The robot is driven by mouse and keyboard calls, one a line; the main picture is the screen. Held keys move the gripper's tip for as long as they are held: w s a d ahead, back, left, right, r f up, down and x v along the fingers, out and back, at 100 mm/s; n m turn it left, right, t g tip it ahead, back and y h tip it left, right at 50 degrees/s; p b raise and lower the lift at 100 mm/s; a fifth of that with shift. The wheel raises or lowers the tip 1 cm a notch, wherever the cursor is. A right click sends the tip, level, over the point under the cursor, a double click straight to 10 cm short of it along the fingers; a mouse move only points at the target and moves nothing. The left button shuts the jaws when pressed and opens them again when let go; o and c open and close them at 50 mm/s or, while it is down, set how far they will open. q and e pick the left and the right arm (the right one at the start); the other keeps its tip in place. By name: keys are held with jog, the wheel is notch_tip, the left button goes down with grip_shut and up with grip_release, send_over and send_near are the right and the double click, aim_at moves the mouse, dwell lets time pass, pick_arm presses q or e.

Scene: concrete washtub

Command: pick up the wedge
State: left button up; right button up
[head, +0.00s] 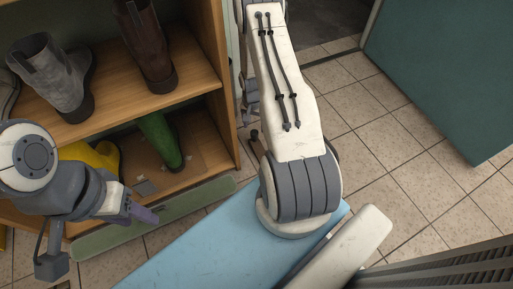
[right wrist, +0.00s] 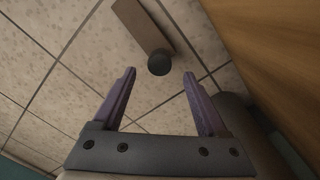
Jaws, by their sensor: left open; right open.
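The wedge (right wrist: 141,24) shows in the right wrist view as a flat brown-grey block on the tiled floor. A dark round knob (right wrist: 159,62) is at its near end. My right gripper (right wrist: 160,75) is open and empty above the floor, its purple fingers pointing toward the wedge; the knob appears between and just beyond the fingertips. My left gripper (head: 148,214) is open and empty in front of the shelf unit.
A wooden shelf unit (head: 205,90) holds grey boots (head: 55,78), a brown boot (head: 148,45), a green boot (head: 160,140) and a yellow boot (head: 95,155). In the wrist view a wooden panel (right wrist: 275,50) stands close on the right. Open tiles (head: 390,150) lie right of my arm, before a teal panel (head: 450,70).

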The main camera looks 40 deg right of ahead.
aim_at(254, 132)
jog(key=f+b, duration=0.2)
jog(key=f, duration=0.1)
jog(key=f+b, duration=0.1)
jog(key=shift+s+a+f+b, duration=0.25)
jog(key=shift+s+f+b, duration=0.05)
jog(key=shift+f+b, duration=0.1)
jog(key=shift+r, duration=0.1)
grip_shut()
dwell(0.9)
